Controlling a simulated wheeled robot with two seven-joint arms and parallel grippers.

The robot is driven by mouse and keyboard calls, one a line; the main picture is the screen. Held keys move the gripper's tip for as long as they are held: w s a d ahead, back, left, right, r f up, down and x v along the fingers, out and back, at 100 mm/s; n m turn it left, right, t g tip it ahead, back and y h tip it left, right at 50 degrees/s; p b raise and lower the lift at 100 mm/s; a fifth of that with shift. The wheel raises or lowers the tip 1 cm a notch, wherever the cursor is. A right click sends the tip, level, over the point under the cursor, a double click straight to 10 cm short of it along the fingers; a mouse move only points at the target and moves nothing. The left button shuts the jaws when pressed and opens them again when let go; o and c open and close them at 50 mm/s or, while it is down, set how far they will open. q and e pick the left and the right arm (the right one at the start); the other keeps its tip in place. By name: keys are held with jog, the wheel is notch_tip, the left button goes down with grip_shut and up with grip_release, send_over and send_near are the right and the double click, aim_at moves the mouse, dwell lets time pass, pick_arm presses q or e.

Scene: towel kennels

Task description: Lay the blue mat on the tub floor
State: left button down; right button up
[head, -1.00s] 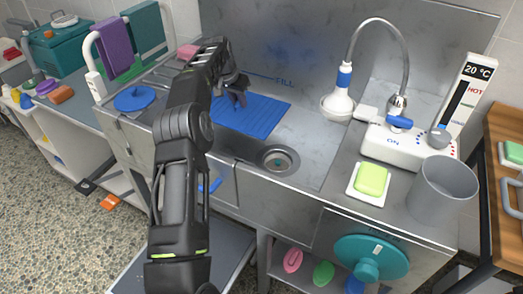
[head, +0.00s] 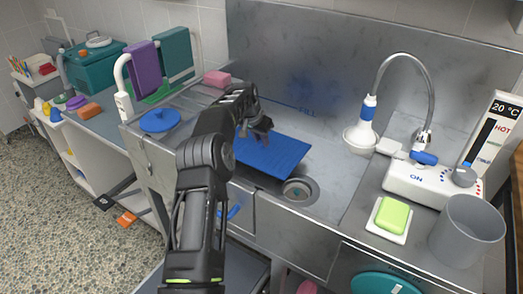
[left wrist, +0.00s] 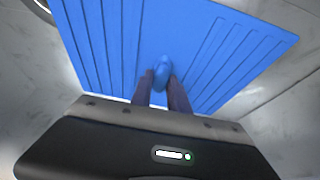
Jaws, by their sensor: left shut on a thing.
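The blue mat (head: 282,155) is a flat ribbed sheet inside the steel tub, just behind the round drain (head: 300,191). My left gripper (head: 262,135) is over the mat's left part in the head view. In the left wrist view, its two dark fingers (left wrist: 163,90) are shut on a rounded blue knob (left wrist: 162,72) on the mat (left wrist: 205,40). The mat looks level and close to the tub floor (head: 335,165), but I cannot tell whether it touches. My left forearm hides the mat's left end. My right gripper is not in view.
A shower head (head: 360,138) on a curved hose stands right of the tub. A soap dish with green soap (head: 393,214) and a grey cup (head: 467,230) are on the right ledge. A blue lid (head: 160,120) and towels (head: 146,68) are at the left.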

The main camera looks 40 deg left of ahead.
aim_at(260, 147)
pick_arm(q)
jog(key=shift+f, duration=2.35)
jog(key=shift+f, duration=0.1)
jog(key=c, duration=1.7)
grip_release()
jog(key=shift+f, duration=0.15)
jog(key=o, duration=0.4)
jog(key=shift+o, duration=0.2)
jog(key=shift+s+r, duration=0.1)
jog(key=shift+r, duration=0.4)
jog(key=v, duration=1.1)
jog(key=shift+r, duration=0.25)
